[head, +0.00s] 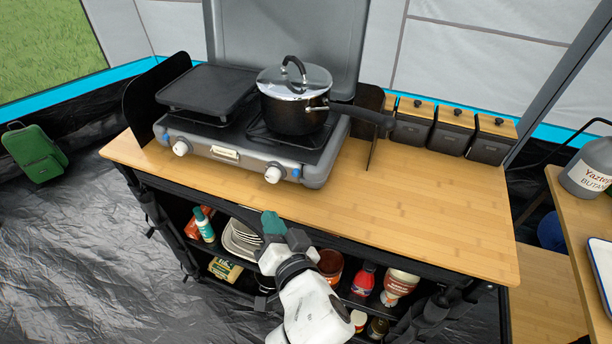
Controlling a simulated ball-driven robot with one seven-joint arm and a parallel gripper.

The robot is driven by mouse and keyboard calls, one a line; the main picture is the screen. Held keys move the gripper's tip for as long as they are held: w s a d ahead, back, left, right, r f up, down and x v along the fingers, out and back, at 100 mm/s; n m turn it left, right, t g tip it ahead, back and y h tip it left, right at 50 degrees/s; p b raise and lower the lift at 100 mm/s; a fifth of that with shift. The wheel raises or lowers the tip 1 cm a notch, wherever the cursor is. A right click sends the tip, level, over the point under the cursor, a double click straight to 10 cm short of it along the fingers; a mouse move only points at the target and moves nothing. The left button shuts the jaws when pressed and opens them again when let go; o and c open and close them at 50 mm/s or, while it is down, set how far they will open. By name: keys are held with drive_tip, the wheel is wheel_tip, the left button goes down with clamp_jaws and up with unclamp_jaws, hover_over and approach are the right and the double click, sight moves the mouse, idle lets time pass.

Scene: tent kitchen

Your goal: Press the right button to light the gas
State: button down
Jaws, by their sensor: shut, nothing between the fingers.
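The grey gas stove (232,150) stands on the wooden counter with its lid raised behind it. On its front are two white knobs, the left knob (181,148) and the right knob (273,175). A small blue right button (296,173) sits just right of the right knob. A blue left button (165,137) shows by the left knob. My gripper (272,222) is shut and empty, at the counter's front edge, below and in front of the right knob and apart from the stove.
A black pot (292,115) with a glass lid stands on the right burner, its handle pointing right. A black griddle (207,90) covers the left burner. Black canisters (452,130) line the counter's back right. The counter's front right (430,210) is clear.

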sight(296, 173)
drive_tip(key=w+p, duration=0.1)
drive_tip(key=w, duration=0.1)
drive_tip(key=w+d+p, duration=0.1)
drive_tip(key=w+p, duration=0.1)
drive_tip(key=w+d+p, duration=0.1)
drive_tip(key=w, duration=0.1)
drive_tip(key=shift+w+d+r+p, duration=0.1)
drive_tip(key=shift+d+r+p, duration=0.1)
drive_tip(key=shift+p, duration=0.1)
drive_tip(key=shift+w+d+f+p, duration=0.1)
drive_tip(key=shift+w+d+p, duration=0.1)
drive_tip(key=shift+w, duration=0.35)
drive_tip(key=shift+w+d+f+p, duration=0.1)
drive_tip(key=shift+w+d+p, duration=0.1)
drive_tip(key=shift+w, duration=0.3)
idle(1.2)
drive_tip(key=shift+w, duration=0.35)
